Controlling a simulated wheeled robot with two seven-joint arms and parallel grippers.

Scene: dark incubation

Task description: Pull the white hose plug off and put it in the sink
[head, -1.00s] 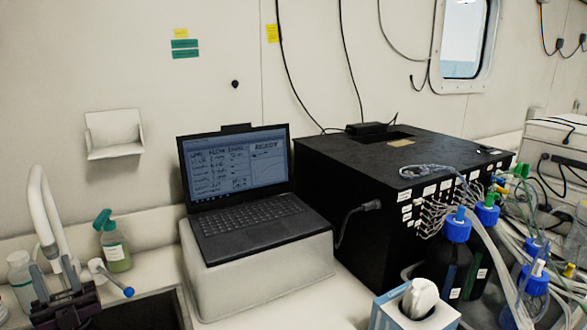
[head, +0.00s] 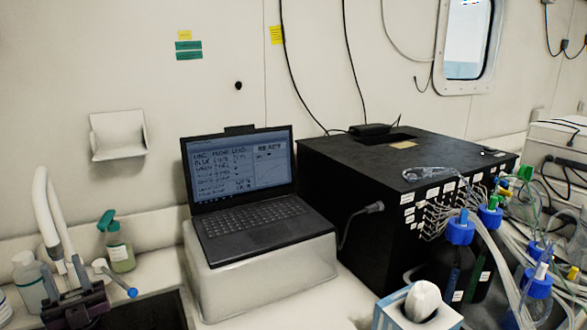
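A small white plug (head: 541,270) stands upright in the blue cap of a bottle (head: 536,287) at the lower right, with clear hoses around it. The dark sink basin (head: 145,312) shows at the bottom left, cut off by the frame edge. The white faucet (head: 50,215) rises at its left. My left gripper (head: 62,272) is at the lower left, in front of the faucet, with its two grey fingers apart and pointing up. Nothing shows between them. It is far from the plug. My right gripper is not in view.
A black box (head: 390,170) with many tubes stands beside a laptop (head: 245,185) on a white stand. Other capped bottles (head: 460,230) crowd the right. A tissue box (head: 395,312) is at the front. A spray bottle (head: 118,250) stands behind the sink.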

